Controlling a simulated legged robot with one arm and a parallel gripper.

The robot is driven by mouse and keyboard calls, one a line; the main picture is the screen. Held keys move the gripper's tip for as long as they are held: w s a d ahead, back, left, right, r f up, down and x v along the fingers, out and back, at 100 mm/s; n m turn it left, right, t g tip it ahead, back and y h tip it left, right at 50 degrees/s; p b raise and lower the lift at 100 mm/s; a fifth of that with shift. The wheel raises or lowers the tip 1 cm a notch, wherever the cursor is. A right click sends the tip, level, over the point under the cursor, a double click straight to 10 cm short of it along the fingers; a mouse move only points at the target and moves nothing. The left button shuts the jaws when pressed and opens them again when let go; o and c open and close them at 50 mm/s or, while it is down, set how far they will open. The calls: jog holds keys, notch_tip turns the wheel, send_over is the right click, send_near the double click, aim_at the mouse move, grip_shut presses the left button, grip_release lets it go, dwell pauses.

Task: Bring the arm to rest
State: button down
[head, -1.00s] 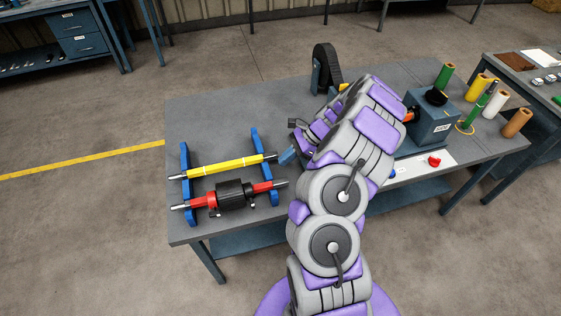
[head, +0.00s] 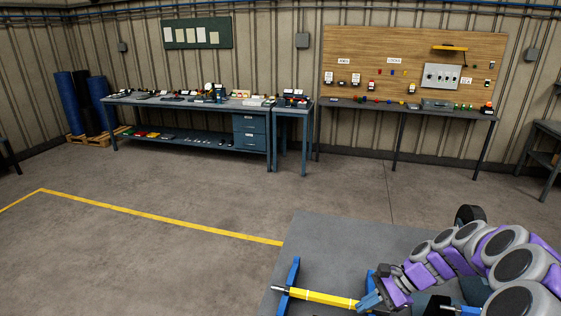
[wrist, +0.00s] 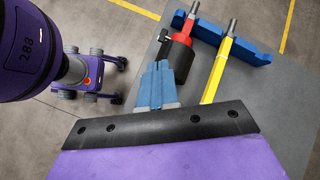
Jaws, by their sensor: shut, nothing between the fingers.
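My arm comes in from the right edge of the head view and folds over the grey table. My gripper (head: 368,300) is near the right end of the yellow roller (head: 322,297). In the wrist view its blue fingers (wrist: 157,70) are together with nothing between them. The yellow roller (wrist: 217,68) lies to their right in that view, on a blue rack (wrist: 236,42). A red roller (wrist: 188,28) with a black sleeve (wrist: 176,62) lies beside it, behind the fingertips. Gripper and rollers look apart; the height between them is hard to judge.
Clear floor lies left, with a yellow line (head: 150,216). A workbench (head: 190,103) and a pegboard table (head: 400,107) stand along the far wall.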

jog(key=s+a+r+n+g+h, duration=0.2)
jog(key=s+a+r+n+h, duration=0.1)
jog(key=s+a+r+n, duration=0.75)
jog(key=s+d+f+n+h, duration=0.1)
jog(key=s+h, duration=0.4)
jog(key=s, duration=1.6)
jog(key=d+n+b, duration=0.1)
jog(key=n, duration=0.1)
jog(key=shift+f+n, duration=0.25)
jog(key=shift+n, duration=0.1)
